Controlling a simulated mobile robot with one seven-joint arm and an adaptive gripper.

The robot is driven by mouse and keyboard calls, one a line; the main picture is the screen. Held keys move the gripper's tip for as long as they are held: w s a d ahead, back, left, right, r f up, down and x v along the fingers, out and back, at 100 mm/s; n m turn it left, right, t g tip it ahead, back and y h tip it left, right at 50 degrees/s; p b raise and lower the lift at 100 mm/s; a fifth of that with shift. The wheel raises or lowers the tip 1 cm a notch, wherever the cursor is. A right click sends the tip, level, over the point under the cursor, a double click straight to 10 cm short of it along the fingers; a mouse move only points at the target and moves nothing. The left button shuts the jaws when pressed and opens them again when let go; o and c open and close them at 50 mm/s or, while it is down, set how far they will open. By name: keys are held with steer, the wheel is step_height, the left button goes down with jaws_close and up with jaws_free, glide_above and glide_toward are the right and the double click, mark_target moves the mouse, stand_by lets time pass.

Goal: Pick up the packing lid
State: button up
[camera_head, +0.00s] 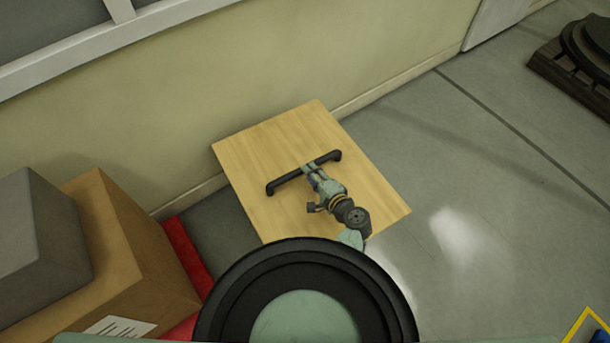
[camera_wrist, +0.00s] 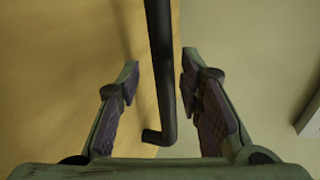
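The packing lid (camera_head: 255,160) is a flat, light wooden panel with a long black bar handle (camera_head: 285,181) across its middle. It is close to the wall in the head view; what it rests on is hidden. My gripper (camera_head: 311,170) is at the middle of the handle. In the wrist view, the lid (camera_wrist: 60,60) fills the left side and the handle (camera_wrist: 161,60) runs between the fingers of my gripper (camera_wrist: 161,75). The fingers are open, one on each side of the bar, with visible gaps. One bent handle end shows near the palm.
A brown cardboard box (camera_head: 130,250) with a grey box (camera_head: 35,245) on it stands at the left, over something red (camera_head: 188,252). The pale wall (camera_head: 250,70) is behind the lid. The floor (camera_head: 490,180) to the right is mostly clear. A dark stacked object (camera_head: 570,75) is at upper right.

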steer(key=x, duration=0.4)
steer(key=shift+w+r, duration=0.1)
steer(key=shift+c, duration=0.3)
jaws_close()
stand_by(0.4)
steer(key=shift+w+r, duration=0.1)
steer(key=shift+r, duration=0.1)
